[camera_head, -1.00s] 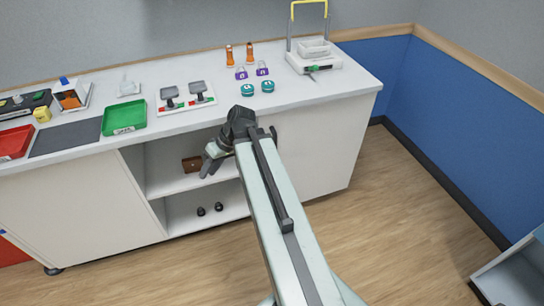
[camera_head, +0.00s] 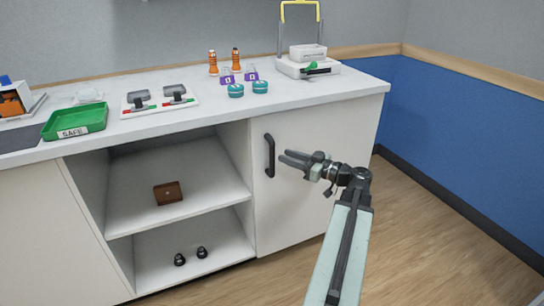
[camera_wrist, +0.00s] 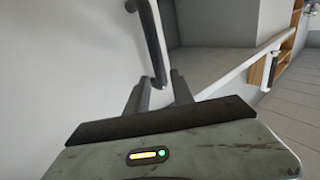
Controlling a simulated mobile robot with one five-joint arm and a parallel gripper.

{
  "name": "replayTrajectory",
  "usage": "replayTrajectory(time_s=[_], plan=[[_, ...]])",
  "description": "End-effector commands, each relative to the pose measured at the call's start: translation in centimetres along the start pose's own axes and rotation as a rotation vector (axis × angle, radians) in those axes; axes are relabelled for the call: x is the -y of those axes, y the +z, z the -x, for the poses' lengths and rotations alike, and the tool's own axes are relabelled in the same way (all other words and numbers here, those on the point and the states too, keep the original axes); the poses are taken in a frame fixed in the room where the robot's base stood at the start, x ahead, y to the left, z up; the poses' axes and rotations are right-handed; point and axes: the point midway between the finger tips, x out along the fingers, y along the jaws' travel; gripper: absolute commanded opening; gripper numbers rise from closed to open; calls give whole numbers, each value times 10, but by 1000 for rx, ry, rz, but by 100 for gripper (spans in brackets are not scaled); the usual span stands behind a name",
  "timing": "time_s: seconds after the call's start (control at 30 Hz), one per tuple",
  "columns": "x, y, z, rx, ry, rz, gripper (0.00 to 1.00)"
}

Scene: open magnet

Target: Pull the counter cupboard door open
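The white counter cupboard door (camera_head: 310,200) is shut, flush with the counter front, right of the open shelves. Its black vertical bar handle (camera_head: 269,156) is near the door's left edge. My gripper (camera_head: 283,159) is just right of the handle, with its fingers pointing left toward it. In the wrist view the handle (camera_wrist: 151,40) shows just beyond my gripper (camera_wrist: 160,92), its lower end lined up between the two fingertips. The fingers are apart with nothing visibly clamped. I cannot tell whether they touch the handle.
The countertop (camera_head: 210,112) above holds a green tray (camera_head: 76,122), teal round items (camera_head: 260,87) and a white device (camera_head: 308,68). The open shelf (camera_head: 130,215) left of the door holds a brown box (camera_head: 168,193). Wooden floor (camera_head: 420,240) is clear at right.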

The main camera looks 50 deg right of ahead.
Motion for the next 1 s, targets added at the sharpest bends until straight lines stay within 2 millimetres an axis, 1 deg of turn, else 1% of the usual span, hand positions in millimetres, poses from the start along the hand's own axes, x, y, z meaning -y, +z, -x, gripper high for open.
replayTrajectory(time_s=[0.2, 0.33, 0.47, 0.7, 0.77, 0.8, 1.0], plan=[[-2, 0, -39, 1, 1, -1, 29], [-3, 0, -58, 2, 3, -2, 29], [-2, 0, -66, 2, 3, -2, 29], [-3, 0, -67, 2, 5, -2, 29], [-3, 1, -67, 2, 5, -2, 12], [-3, 1, -66, 2, 5, -2, 1], [-3, 1, -66, 2, 6, -2, 0]])
